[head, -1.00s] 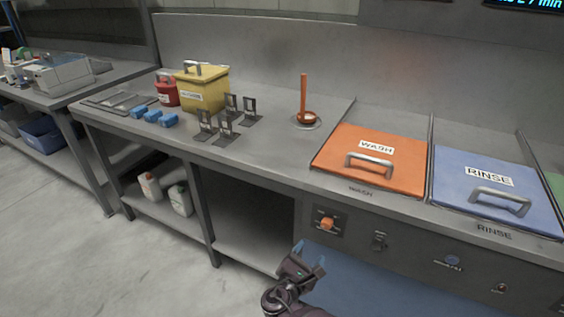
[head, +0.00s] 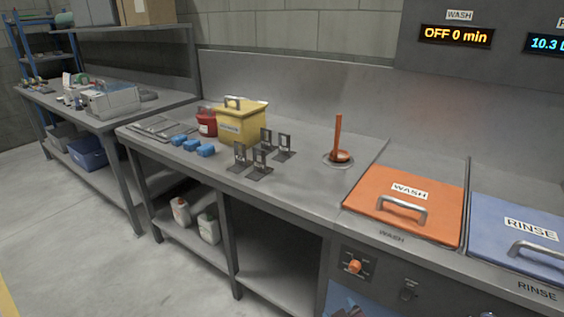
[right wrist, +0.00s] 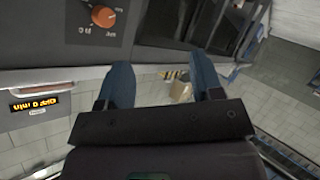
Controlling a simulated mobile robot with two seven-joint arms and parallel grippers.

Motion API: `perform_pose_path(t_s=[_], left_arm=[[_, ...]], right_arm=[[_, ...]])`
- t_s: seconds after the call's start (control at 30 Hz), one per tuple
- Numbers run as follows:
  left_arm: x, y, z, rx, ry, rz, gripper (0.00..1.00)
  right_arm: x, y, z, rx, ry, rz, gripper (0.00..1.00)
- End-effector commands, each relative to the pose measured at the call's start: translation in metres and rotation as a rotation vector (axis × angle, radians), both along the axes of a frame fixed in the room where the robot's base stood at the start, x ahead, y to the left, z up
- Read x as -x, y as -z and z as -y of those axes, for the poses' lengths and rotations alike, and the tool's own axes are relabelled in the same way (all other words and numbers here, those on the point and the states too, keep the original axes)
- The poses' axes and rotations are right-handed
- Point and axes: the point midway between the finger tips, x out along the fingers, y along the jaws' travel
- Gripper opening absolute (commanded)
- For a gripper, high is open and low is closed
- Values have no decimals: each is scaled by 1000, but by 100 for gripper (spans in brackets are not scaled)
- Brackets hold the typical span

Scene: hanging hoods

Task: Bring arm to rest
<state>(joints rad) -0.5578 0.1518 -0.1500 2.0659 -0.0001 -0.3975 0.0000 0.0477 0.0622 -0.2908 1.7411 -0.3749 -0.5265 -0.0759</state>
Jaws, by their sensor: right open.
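My right gripper shows in the right wrist view (right wrist: 160,82) with its two blue fingers spread apart and nothing between them. The knob also shows in the right wrist view (right wrist: 103,16), apart from the fingers. My left gripper is not in view.
The bench carries an orange WASH lid (head: 408,208), a blue RINSE lid (head: 520,232), a yellow bin (head: 240,124), a red container (head: 206,121), blue blocks (head: 190,144), dark metal brackets (head: 262,158) and an orange-handled tool (head: 338,137). The floor at left is clear.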

Motion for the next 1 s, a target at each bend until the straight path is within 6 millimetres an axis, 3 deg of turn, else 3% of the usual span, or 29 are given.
perform_pose_path(t_s=[0.1,0.3,0.47,0.6,0.8,1.0], left_arm=[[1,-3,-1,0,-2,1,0],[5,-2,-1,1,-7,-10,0],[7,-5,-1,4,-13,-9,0],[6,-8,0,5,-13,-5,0],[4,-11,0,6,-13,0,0],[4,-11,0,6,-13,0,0]], right_arm=[[39,-10,29,-199,63,7,60],[105,-18,74,-386,158,-4,60],[162,-9,108,-400,231,-64,60],[205,10,127,-369,278,-132,60],[234,24,133,-356,303,-184,60],[235,24,133,-355,304,-186,60]])
